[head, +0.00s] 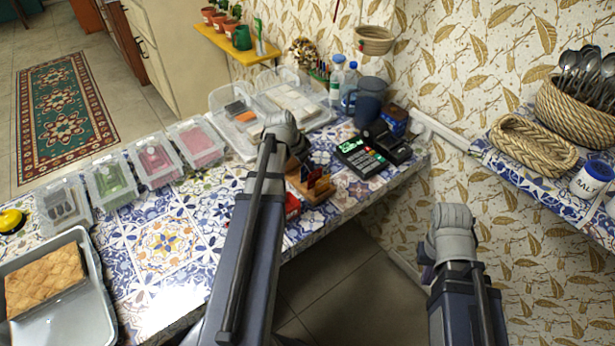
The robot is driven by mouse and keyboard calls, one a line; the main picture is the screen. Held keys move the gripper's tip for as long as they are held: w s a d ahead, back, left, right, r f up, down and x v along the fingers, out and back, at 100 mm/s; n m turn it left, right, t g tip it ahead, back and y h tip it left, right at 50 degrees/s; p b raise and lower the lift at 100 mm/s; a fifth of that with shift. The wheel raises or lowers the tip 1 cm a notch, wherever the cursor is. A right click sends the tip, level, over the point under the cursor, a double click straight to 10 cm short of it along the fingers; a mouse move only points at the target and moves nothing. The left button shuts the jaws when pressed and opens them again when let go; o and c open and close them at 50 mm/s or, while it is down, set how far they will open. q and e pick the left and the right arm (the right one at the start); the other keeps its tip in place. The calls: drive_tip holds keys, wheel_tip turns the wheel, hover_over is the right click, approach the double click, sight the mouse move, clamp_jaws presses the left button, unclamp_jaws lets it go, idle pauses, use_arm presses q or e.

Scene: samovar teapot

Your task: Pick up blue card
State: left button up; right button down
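A small wooden holder (318,194) stands near the table's front edge with several thin upright cards (318,177) in it, some reddish. I cannot make out a blue card among them; my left arm covers part of this area. My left gripper (298,155) is over the table just behind the holder, mostly hidden by its own wrist, so its fingers cannot be read. My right gripper (428,273) hangs off the table at the right, above the floor, mostly hidden behind its wrist.
A red box (292,206) lies close to my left forearm. Clear plastic containers (155,160) line the table's back. Open tabletop lies left of my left arm.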

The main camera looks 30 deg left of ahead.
use_arm(q)
clamp_jaws()
idle(0.5)
drive_tip(key=shift+r, duration=0.15)
wheel_tip(320, 180, up, 10)
drive_tip(key=p, duration=1)
wheel_tip(320, 180, up, 5)
drive_tip(key=p, duration=0.5)
